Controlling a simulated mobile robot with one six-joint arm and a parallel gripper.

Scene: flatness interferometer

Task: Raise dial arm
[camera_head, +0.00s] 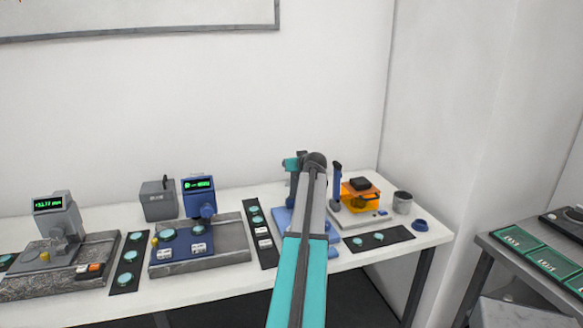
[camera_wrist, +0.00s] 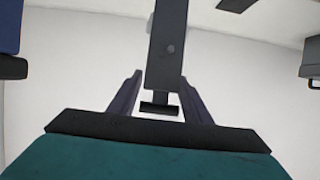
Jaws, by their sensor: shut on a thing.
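In the wrist view, a dark grey bar (camera_wrist: 168,50) with a round screw comes down between the two dark fingers of my gripper (camera_wrist: 160,98). It ends in a short black crosspiece (camera_wrist: 160,109). I take this bar to be the dial arm, and my gripper is shut on it. The exact contact is hard to see. In the head view, my own arm covers the gripper and most of the instrument there.
The white table (camera_head: 225,283) also holds a blue gauge with a green display (camera_head: 198,185), a grey gauge at left (camera_head: 55,205), an orange-hooded device (camera_head: 361,197) and a grey cup (camera_head: 402,202). Dark mats (camera_head: 127,262) with teal discs lie between them. A wall stands close behind.

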